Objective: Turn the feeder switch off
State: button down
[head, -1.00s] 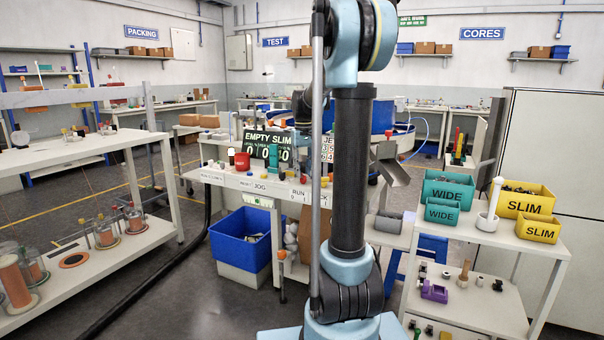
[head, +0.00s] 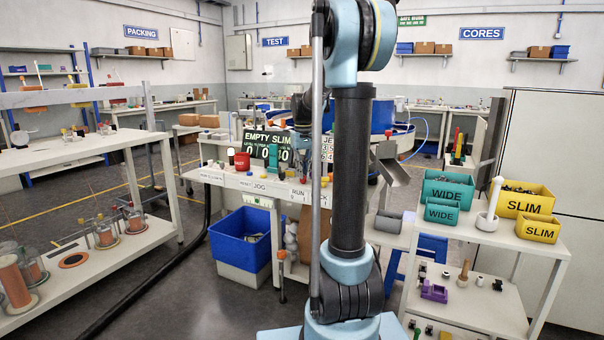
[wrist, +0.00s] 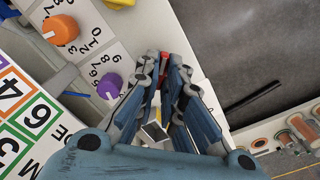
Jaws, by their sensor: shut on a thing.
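My gripper (wrist: 166,72) is over the control panel in the wrist view. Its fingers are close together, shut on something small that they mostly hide. A bit of red shows at the fingertips; I cannot tell whether it belongs to the held thing or lies beyond it. The feeder switch cannot be made out clearly. An orange knob (wrist: 61,30) and a purple knob (wrist: 109,86) with numbered dials are left of the fingers. In the head view the white control bench (head: 235,183) carries JOG and RUN labels, and my arm hides the gripper there.
A blue bin (head: 240,238) stands under the bench. Teal WIDE bins (head: 447,190) and yellow SLIM bins (head: 527,203) stand on the right-hand table. A display board reading EMPTY SLIM (head: 252,137) stands on the bench. Grey floor (wrist: 240,45) shows right of the fingers.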

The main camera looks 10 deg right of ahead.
jog(key=n, duration=0.5)
jog(key=shift+n, duration=0.4)
jog(key=n, duration=0.5)
jog(key=shift+d, duration=0.1)
jog(key=n, duration=0.6)
jog(key=shift+w+r, duration=0.1)
jog(key=shift+n, duration=0.5)
jog(key=c, duration=1.7)
grip_release()
